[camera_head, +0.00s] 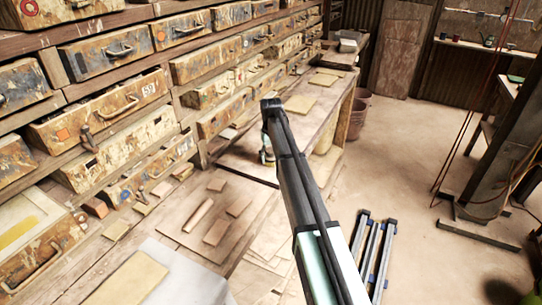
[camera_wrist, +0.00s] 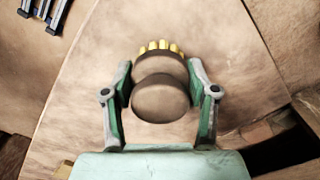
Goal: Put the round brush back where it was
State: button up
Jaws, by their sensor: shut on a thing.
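The round brush (camera_wrist: 160,99) is between the two fingers of my gripper (camera_wrist: 160,76) in the wrist view. In the head view my gripper (camera_head: 267,155) is small and partly hidden behind my arm, over the wooden worktop (camera_head: 240,165) beside the drawers. The brush cannot be made out clearly there. Whether it touches the surface below cannot be told.
A wall of worn drawers (camera_head: 110,50) runs along the left. Several tiles and wooden pieces (camera_head: 216,232) lie on the bench in front. A tan board (camera_head: 299,105) lies farther along the worktop. A bucket (camera_head: 358,115) stands on the floor beyond. The floor at right is mostly open.

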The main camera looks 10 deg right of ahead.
aim_at(271, 150)
jog(key=shift+f, duration=0.2)
jog(key=o, duration=1.1)
notch_tip(271, 150, up, 12)
jog(key=b, duration=0.2)
jog(key=shift+r+b, duration=0.1)
jog(key=shift+b, duration=0.2)
